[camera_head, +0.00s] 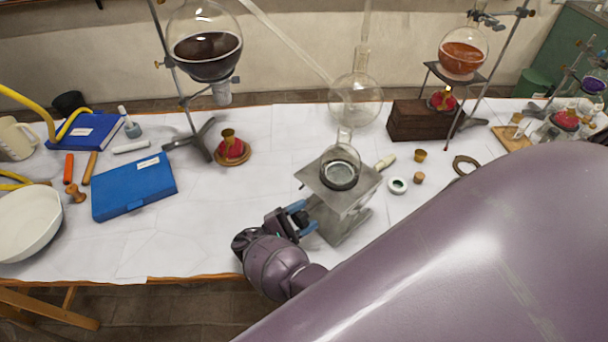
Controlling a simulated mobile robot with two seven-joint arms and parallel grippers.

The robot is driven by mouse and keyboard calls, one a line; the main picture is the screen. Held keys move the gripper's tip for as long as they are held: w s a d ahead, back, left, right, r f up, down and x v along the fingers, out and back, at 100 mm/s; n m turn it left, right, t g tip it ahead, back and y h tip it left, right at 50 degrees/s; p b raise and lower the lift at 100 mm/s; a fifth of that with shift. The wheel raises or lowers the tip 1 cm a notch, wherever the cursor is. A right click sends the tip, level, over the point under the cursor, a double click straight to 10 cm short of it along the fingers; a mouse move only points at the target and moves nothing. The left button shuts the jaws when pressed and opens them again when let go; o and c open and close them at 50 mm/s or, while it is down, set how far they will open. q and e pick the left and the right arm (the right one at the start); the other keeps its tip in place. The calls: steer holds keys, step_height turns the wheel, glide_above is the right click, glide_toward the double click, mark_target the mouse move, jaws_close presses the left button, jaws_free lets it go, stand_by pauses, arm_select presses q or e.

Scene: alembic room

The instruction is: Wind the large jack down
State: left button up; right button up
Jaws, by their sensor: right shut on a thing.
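The large jack (352,218) is a grey metal lab jack on the white-covered table, near the middle of the view. Its square top plate (313,177) is raised above the table, and a small round glass flask (343,153) stands on it. My right gripper (303,218) is at the jack's near left side, below the top plate. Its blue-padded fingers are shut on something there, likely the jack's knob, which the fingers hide. My left gripper is not in view.
A blue box (134,187) and white bowl (28,222) lie left. A clamp stand holds a dark-filled flask (205,48) behind. A white ring (397,186) and small corks lie right of the jack. My purple arm covers the lower right.

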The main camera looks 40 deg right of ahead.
steer(key=n+t, duration=0.1)
steer(key=n, duration=0.3)
steer(key=n+t+h, duration=0.1)
steer(key=n+t, duration=0.1)
steer(key=n, duration=0.1)
steer(key=shift+n+t+h, duration=0.3)
steer(key=shift+n, duration=0.4)
steer(key=o, duration=0.9)
steer(key=shift+w, duration=0.1)
